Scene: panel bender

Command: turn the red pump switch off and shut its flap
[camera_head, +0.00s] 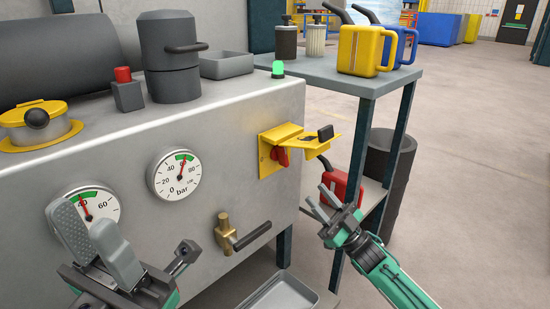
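The red pump switch (282,157) sits in a yellow housing (267,155) on the front of the grey machine, near its right end. Its position, on or off, cannot be told. The yellow flap (318,144) is open and sticks out from the housing to the right, with a black tab (325,132) at its outer end. My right gripper (322,200) is open and empty, below and to the right of the flap, apart from it. My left gripper (92,240) is open and empty at the lower left, in front of a gauge, far from the switch.
A brass valve with a black lever (238,236) sticks out below the switch. Two pressure gauges are on the panel. A shelf table (372,84) with yellow and blue jugs stands right; a red jug (340,181) is lower.

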